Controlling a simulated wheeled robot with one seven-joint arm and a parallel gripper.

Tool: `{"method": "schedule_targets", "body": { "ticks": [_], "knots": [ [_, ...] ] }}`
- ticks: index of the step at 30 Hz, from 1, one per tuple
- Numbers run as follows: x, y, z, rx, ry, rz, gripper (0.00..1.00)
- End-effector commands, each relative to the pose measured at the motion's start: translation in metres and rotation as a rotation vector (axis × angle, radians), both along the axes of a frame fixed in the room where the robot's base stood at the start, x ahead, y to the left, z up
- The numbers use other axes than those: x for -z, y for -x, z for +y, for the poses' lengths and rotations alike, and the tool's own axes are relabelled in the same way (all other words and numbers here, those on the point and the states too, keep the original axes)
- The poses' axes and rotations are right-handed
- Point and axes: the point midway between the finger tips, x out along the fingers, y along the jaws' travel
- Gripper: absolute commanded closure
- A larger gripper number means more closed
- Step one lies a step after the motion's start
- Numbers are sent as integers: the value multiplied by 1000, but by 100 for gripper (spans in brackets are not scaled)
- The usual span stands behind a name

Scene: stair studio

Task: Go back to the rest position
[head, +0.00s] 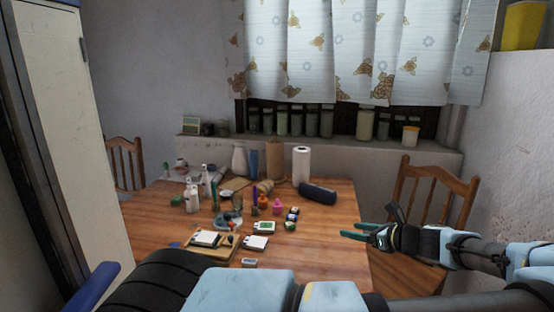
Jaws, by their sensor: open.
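The arm reaches in from the right edge of the picture. The gripper is apart from the objects on the wooden table (325,260).
The table holds small bottles, a white paper roll (301,166), a dark case (317,193) and a board (192,252) with white pieces. A wooden chair (434,200) stands behind my gripper. A tall cabinet (70,120) is at left. The table's front right is bare.

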Motion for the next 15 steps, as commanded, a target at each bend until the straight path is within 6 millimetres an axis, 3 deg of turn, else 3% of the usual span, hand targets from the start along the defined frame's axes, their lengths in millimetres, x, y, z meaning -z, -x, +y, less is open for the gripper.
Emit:
{"method": "schedule_targets", "body": {
  "ticks": [8,15],
  "knots": [
    [17,-5,39,-132,97,35,39],
    [37,-4,86,-310,224,71,39]
  ]
}}
